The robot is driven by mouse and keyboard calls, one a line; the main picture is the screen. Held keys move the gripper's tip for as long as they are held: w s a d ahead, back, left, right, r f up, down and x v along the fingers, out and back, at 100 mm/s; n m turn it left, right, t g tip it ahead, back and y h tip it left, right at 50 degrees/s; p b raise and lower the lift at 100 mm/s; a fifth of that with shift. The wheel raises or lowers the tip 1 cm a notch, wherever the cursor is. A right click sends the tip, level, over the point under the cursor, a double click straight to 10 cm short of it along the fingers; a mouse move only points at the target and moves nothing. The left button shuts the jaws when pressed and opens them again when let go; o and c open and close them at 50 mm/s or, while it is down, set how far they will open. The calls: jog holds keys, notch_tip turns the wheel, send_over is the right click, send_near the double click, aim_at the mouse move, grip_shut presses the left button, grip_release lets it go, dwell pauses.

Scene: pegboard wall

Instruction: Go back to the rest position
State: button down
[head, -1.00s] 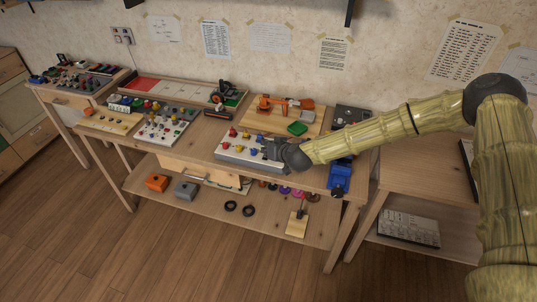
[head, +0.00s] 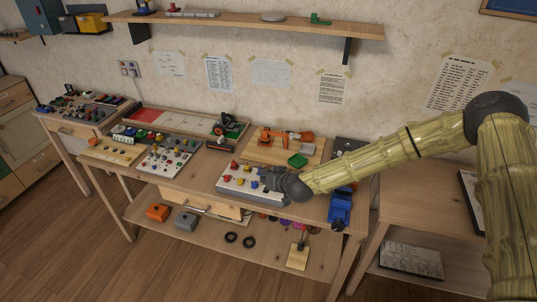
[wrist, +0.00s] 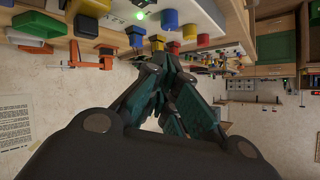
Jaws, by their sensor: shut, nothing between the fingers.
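My gripper (head: 268,179) is at the right end of a light grey board (head: 236,186) that carries red, yellow and blue pieces, on the middle table. In the head view it is small, and I cannot tell whether it touches the board. In the wrist view my gripper (wrist: 168,62) has its dark fingers brought together with nothing between them. Coloured blocks, among them a blue block (wrist: 169,19) and a yellow block (wrist: 189,32), show just beyond the fingertips.
A wooden board with an orange tool (head: 287,136) and a green block (head: 297,160) lies behind my gripper. A blue vise (head: 340,206) stands at the table's right front. A wall shelf (head: 240,22) hangs above. The floor (head: 80,255) in front is clear.

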jog(key=s+d+f+g+h+b, duration=0.1)
jog(key=s+f+g, duration=0.2)
jog(key=s+f, duration=0.75)
jog(key=s+d+f+g, duration=0.2)
jog(key=s+f, duration=0.6)
jog(key=s, duration=0.6)
jog(key=s+d+f+m+g+h, duration=0.1)
jog(key=s+d+g+h, duration=0.1)
jog(key=s+d, duration=0.8)
jog(key=s+d+f+m+g+h+b, duration=0.1)
jog(key=s+d+f+m+g+h, duration=0.1)
jog(key=s+d, duration=0.8)
jog(key=s+g+h, duration=0.1)
jog(key=s, duration=0.6)
jog(key=c, duration=2.2)
grip_release()
jog(key=shift+w, duration=0.1)
